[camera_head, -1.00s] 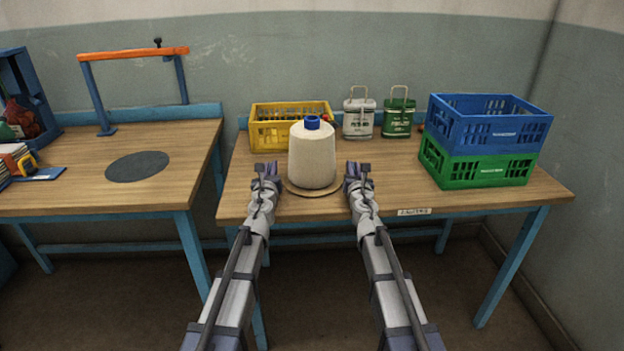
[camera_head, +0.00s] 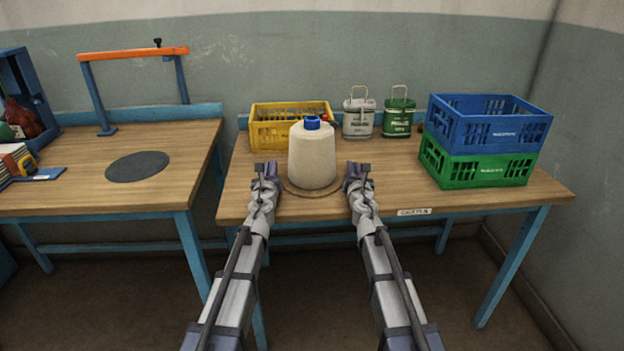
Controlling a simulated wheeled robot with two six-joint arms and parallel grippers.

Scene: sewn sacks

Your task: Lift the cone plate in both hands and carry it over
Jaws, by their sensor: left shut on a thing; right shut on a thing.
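The cone plate (camera_head: 312,192) is a round, flat brown disc near the front edge of the right table. A cream cone of thread (camera_head: 312,158) with a blue top stands upright on it. My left gripper (camera_head: 268,180) is shut on the plate's left rim. My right gripper (camera_head: 355,180) is shut on its right rim. The fingertips are small and partly hidden by the gripper bodies. I cannot tell whether the plate touches the table top.
A yellow crate (camera_head: 270,132), a white tin (camera_head: 358,120) and a green tin (camera_head: 398,118) stand behind the cone. A blue crate (camera_head: 490,130) sits on a green crate (camera_head: 470,172) at right. The left table (camera_head: 90,190) has a dark round mat (camera_head: 138,166) with clear wood around it.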

